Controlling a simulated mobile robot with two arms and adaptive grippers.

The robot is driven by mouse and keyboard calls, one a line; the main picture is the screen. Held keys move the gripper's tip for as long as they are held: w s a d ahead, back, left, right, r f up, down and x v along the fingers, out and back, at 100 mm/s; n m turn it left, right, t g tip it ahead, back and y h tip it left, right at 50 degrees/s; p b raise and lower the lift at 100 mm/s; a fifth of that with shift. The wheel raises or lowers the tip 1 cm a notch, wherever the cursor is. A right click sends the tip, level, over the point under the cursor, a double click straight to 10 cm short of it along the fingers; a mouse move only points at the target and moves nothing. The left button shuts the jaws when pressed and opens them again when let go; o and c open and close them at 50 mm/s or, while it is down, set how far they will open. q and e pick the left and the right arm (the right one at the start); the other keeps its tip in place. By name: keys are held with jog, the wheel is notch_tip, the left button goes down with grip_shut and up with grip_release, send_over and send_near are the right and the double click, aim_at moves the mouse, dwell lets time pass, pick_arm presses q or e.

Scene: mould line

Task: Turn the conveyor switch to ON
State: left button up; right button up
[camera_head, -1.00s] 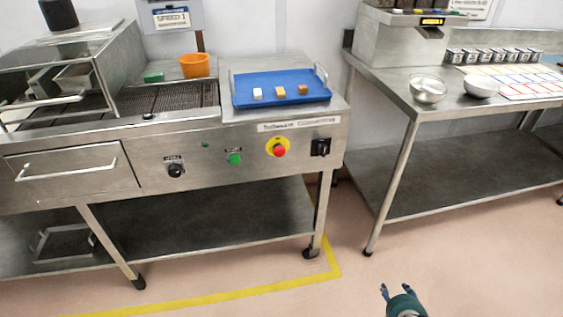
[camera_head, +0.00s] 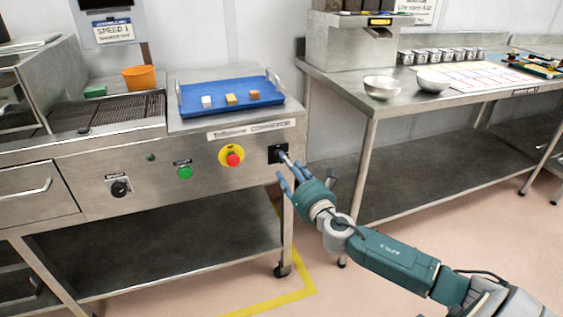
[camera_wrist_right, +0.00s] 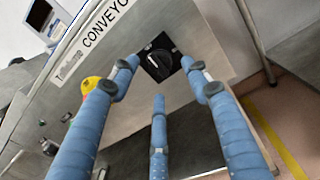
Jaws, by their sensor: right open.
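The conveyor switch is a black rotary knob on a black square plate (camera_head: 278,154) at the right end of the conveyor's steel front panel. In the right wrist view the knob (camera_wrist_right: 159,61) shows beyond the fingertips, under the "CONVEYO..." label. My right gripper (camera_head: 284,168) is in front of the switch, its blue fingers spread open and empty. In the head view a fingertip overlaps the plate; I cannot tell whether it touches. In the wrist view the knob lies between the two upper fingers. The knob's exact setting is unclear. My left gripper is not in view.
Left of the switch on the panel are a red emergency button on yellow (camera_head: 232,158), a green button (camera_head: 184,172) and a black dial (camera_head: 120,188). A blue tray (camera_head: 190,103) with small blocks sits above. A steel table (camera_head: 345,98) stands to the right.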

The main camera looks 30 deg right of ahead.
jog(key=shift+w+d, duration=0.2)
jog(key=shift+w, duration=0.9)
jog(key=shift+w+d, duration=0.2)
jog(key=shift+w, duration=0.9)
jog(key=shift+c, duration=0.5)
jog(key=c, duration=1)
